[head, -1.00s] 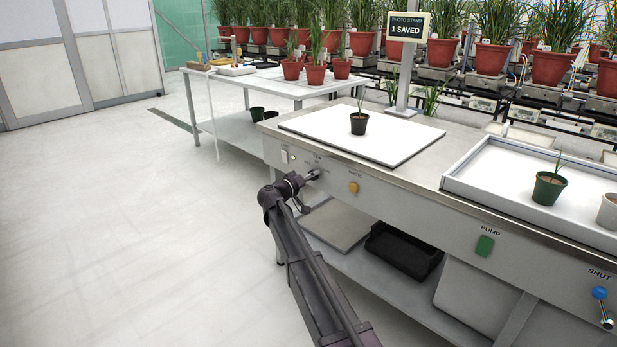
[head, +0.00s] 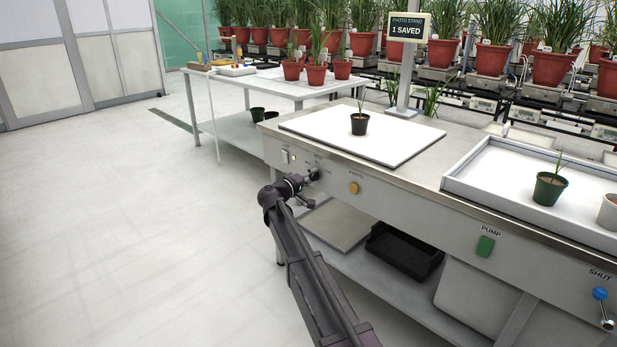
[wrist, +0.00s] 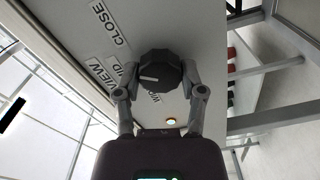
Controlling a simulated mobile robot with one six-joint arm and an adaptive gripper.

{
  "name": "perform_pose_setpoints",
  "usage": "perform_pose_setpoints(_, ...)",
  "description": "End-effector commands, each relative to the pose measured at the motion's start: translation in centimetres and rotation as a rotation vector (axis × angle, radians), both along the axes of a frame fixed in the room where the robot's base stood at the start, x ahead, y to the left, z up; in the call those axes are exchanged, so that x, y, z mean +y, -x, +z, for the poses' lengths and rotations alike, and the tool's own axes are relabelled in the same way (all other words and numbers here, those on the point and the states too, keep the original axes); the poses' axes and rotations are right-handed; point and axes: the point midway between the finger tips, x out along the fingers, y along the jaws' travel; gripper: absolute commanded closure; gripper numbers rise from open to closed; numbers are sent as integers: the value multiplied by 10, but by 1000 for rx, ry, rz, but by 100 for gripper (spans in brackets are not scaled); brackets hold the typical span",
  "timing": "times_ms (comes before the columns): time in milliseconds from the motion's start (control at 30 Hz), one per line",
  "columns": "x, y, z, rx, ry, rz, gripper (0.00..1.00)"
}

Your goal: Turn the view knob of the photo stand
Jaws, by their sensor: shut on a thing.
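The view knob (wrist: 165,72) is dark and many-sided, with a white pointer line, on the grey front panel of the photo stand (head: 340,178). My gripper (wrist: 161,74) is shut on it, one finger on each side. In the wrist view the pointer line points left, toward the MID label (wrist: 127,72). The CLOSE label (wrist: 108,20) is above and left; another label by the left finger is partly hidden. In the head view my gripper (head: 312,177) is at the panel and hides most of the knob. The stand's sign (head: 407,28) reads 1 SAVED.
A yellow photo button (head: 353,188) is right of the knob. A small dark pot (head: 359,123) stands on the white board (head: 320,125) above. A black tray (head: 403,250) lies on the shelf below. The floor at left is clear.

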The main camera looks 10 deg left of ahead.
Motion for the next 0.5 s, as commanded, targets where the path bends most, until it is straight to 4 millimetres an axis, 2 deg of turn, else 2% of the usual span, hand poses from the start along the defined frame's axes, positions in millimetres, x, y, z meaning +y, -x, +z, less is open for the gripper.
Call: perform_pose_setpoints(500,-5,-1,0,270,345,-10,95)
